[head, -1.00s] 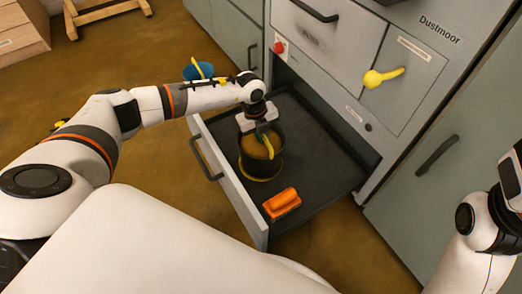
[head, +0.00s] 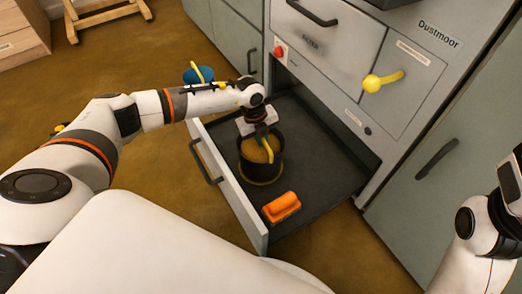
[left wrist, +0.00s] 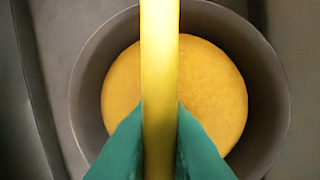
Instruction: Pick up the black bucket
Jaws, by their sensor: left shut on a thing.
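The black bucket (head: 276,166) stands upright inside the pulled-out drawer, with a yellow-orange round surface inside it. Its yellow handle (head: 269,152) stands up over the opening. In the left wrist view the handle (left wrist: 160,70) runs down the middle, above the bucket's dark wall (left wrist: 85,95). My left gripper (head: 264,137) is over the bucket from above. Its green fingers (left wrist: 160,140) are shut on the handle, one on each side. The bucket's base appears to sit on a yellow ring on the drawer floor. My right gripper is not visible; only part of that arm shows.
The drawer (head: 240,212) has a pale front wall and dark floor. An orange brush-like block (head: 281,207) lies near its front right corner. The cabinet face with a yellow knob (head: 383,80) rises behind. A blue object (head: 198,75) is beyond the left arm.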

